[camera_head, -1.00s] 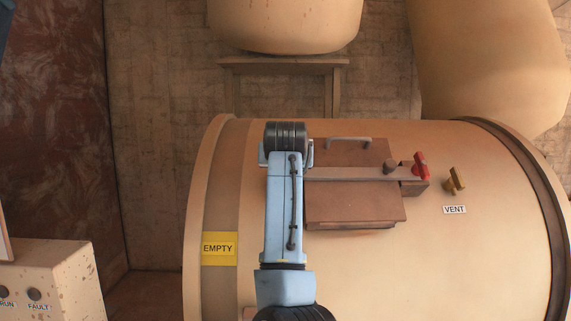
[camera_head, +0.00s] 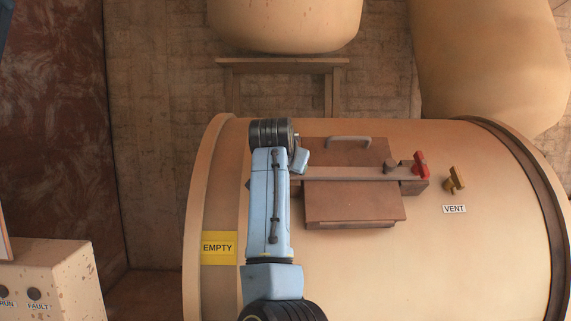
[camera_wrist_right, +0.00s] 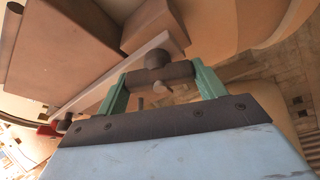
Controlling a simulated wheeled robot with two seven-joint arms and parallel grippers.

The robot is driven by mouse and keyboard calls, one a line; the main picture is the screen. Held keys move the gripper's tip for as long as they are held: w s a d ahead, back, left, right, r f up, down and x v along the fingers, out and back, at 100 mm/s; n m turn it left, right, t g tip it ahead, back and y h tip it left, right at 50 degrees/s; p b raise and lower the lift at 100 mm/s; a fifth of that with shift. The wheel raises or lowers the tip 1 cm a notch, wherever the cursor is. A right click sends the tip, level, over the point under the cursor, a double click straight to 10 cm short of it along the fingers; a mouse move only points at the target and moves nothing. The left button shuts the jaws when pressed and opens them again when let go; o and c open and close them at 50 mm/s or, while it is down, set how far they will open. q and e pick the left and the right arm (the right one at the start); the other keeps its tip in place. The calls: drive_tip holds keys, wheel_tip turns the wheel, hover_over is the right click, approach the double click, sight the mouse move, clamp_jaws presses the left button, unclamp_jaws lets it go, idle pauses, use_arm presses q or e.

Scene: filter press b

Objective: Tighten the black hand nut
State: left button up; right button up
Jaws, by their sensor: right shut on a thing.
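The black hand nut (camera_wrist_right: 177,72) shows in the right wrist view as a dark round hub with a crossbar, at the end of a flat clamp bar (camera_wrist_right: 108,77). My right gripper (camera_wrist_right: 159,74) has its two green fingers at the ends of the crossbar and is shut on it. In the head view, my right arm hides the nut and the fingers; only a light-blue piece of the gripper (camera_head: 299,160) shows beside the dark wrist joint. The clamp bar (camera_head: 345,173) lies across the brown hatch cover (camera_head: 355,203). My left gripper is not in view.
The hatch sits on a large tan drum (camera_head: 470,255). A grab handle (camera_head: 349,141) tops the hatch. A control box (camera_head: 50,275) stands at lower left.

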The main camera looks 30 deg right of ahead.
drive_tip(key=m+g, duration=0.1)
drive_tip(key=m, duration=0.2)
drive_tip(key=m+g, duration=0.1)
drive_tip(key=m, duration=0.3)
drive_tip(key=shift+s+h, duration=0.1)
drive_tip(key=shift+h, duration=0.3)
drive_tip(key=m+g, duration=0.1)
drive_tip(key=m, duration=0.2)
drive_tip(key=m+g, duration=0.1)
drive_tip(key=m, duration=0.2)
drive_tip(key=shift+y, duration=0.3)
drive_tip(key=shift+m, duration=0.3)
drive_tip(key=o, duration=1)
drive_tip(key=shift+g, duration=0.3)
drive_tip(key=b+v, duration=0.3)
drive_tip(key=v, duration=1)
drive_tip(key=shift+s+a, duration=0.15)
drive_tip(key=shift+s, duration=0.1)
